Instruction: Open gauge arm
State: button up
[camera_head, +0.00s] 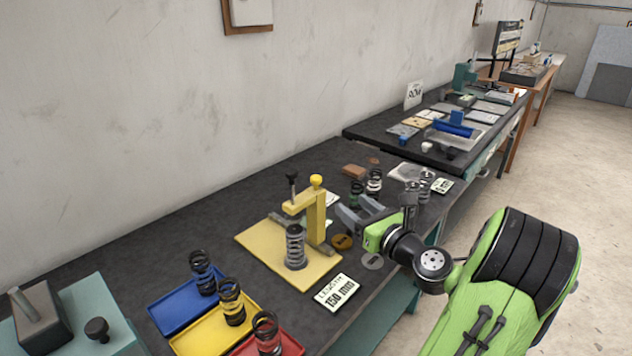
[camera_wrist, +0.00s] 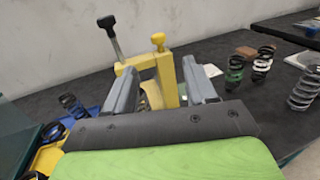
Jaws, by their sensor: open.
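The yellow gauge stands on a yellow base plate (camera_head: 262,252) on the dark bench. Its yellow gauge arm (camera_head: 305,200) reaches left from an upright post, with a yellow knob (camera_head: 316,181) and a black-knobbed rod (camera_head: 292,185) on top. My gripper (camera_head: 350,212) is open and empty, just right of the post. In the wrist view, the gauge arm (camera_wrist: 148,62) and yellow knob (camera_wrist: 158,40) show ahead, with the post between my fingers (camera_wrist: 160,78). I cannot tell whether they touch.
Blue (camera_head: 185,305), yellow (camera_head: 215,325) and red trays with springs lie at front left. A "150 mm" card (camera_head: 337,292) lies before the gauge. Several springs (camera_head: 374,183) and a brown block (camera_head: 355,171) stand behind my gripper.

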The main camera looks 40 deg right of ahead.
aim_at(319, 181)
jog(key=w, duration=0.5)
jog(key=w+d, duration=0.1)
jog(key=w, duration=0.9)
jog(key=shift+w+d, duration=0.2)
jog(key=shift+d, duration=0.1)
jog(key=shift+c, duration=0.3)
grip_shut()
